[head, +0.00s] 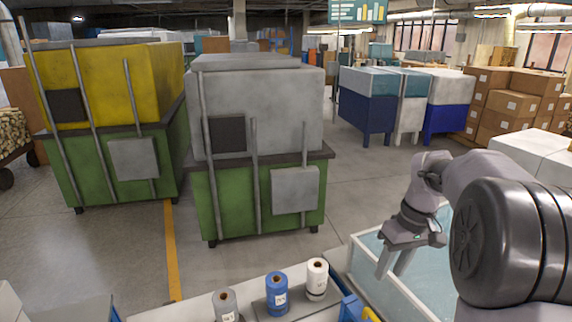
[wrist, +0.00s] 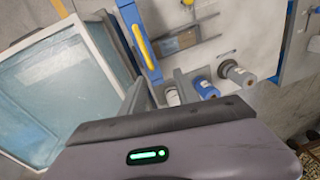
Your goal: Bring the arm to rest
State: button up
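My gripper (head: 394,269) hangs at the right of the head view, below my bent arm. Its two fingers point down and stand apart, with nothing seen between them. It is above or in front of a white-rimmed, pale blue bin (head: 362,262); the exact height is hard to tell. In the wrist view the same bin (wrist: 92,30) lies to the left of the fingers, and a work surface lies ahead of them.
A grey spool (head: 225,306), a blue spool (head: 277,296) and a white spool (head: 317,280) stand on the bench at the front. Green-based machines with a yellow (head: 110,85) and a grey top (head: 265,95) stand beyond. Open floor (head: 365,180) lies right of them.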

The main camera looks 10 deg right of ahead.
jog(key=s+a+m+t+b, duration=0.2)
jog(key=s+a+b, duration=0.5)
jog(key=a, duration=0.4)
jog(key=s+a+f+m+t+b, duration=0.1)
jog(key=s+a+f+m+b, duration=0.1)
jog(key=s+a+f, duration=0.3)
jog(key=s+a+f+m+t+b, duration=0.2)
jog(key=s+a+f+b, duration=0.2)
jog(key=s, duration=0.6)
jog(key=shift+a+f+b, duration=0.35)
jog(key=shift+a+f, duration=0.1)
